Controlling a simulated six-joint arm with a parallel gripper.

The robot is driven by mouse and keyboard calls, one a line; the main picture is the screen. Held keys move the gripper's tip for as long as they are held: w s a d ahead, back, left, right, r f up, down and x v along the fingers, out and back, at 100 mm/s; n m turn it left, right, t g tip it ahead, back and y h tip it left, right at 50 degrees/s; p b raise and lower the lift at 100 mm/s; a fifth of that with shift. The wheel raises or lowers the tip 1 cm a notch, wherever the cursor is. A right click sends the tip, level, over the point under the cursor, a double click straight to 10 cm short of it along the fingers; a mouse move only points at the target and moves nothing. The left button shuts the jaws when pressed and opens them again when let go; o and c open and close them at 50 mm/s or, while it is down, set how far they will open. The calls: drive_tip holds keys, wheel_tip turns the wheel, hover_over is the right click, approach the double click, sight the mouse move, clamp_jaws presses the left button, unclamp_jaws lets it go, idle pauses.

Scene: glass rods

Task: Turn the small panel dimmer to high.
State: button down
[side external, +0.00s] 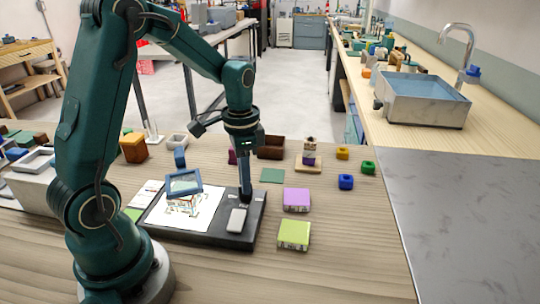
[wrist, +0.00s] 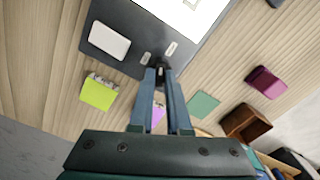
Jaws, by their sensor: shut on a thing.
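The dark panel (side external: 205,233) lies on the wooden table, with a white drawing sheet on its left part and a pale block-like piece (side external: 237,219) near its front right. My gripper (side external: 246,197) points straight down at the panel's right part. In the wrist view the panel (wrist: 131,22) fills the top, and my gripper (wrist: 161,72) is shut at its near edge on a small dark piece, the dimmer's knob. The fingers hide most of the knob, so its setting cannot be read. Two small label plates (wrist: 171,48) sit beside the fingertips.
A purple box (side external: 297,200) and a lime-green box (side external: 294,235) stand close right of the panel. A blue-framed piece (side external: 184,182) stands over the sheet. A green square (side external: 272,175) and brown open box (side external: 271,149) lie behind. The front right table is clear.

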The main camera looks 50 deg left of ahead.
drive_tip(key=m, duration=0.5)
idle(0.8)
drive_tip(key=c, duration=0.9)
unclamp_jaws()
drive_tip(key=shift+r, duration=2.6)
drive_tip(key=shift+d, duration=0.1)
drive_tip(key=s+d+r+n+t, duration=0.1)
drive_tip(key=s+d+n+t, duration=0.1)
drive_tip(key=s+d+n, duration=0.1)
drive_tip(key=s+d+r+n+t, duration=0.1)
drive_tip(key=s+d+r+n, duration=0.1)
drive_tip(key=s+d+n, duration=0.1)
drive_tip(key=s+d+r+n+t, duration=0.2)
drive_tip(key=s+d, duration=0.1)
drive_tip(key=s, duration=0.1)
drive_tip(key=shift+s+d+n+t, duration=0.1)
drive_tip(key=shift+s+n+t, duration=0.2)
drive_tip(key=shift+s+n, duration=0.1)
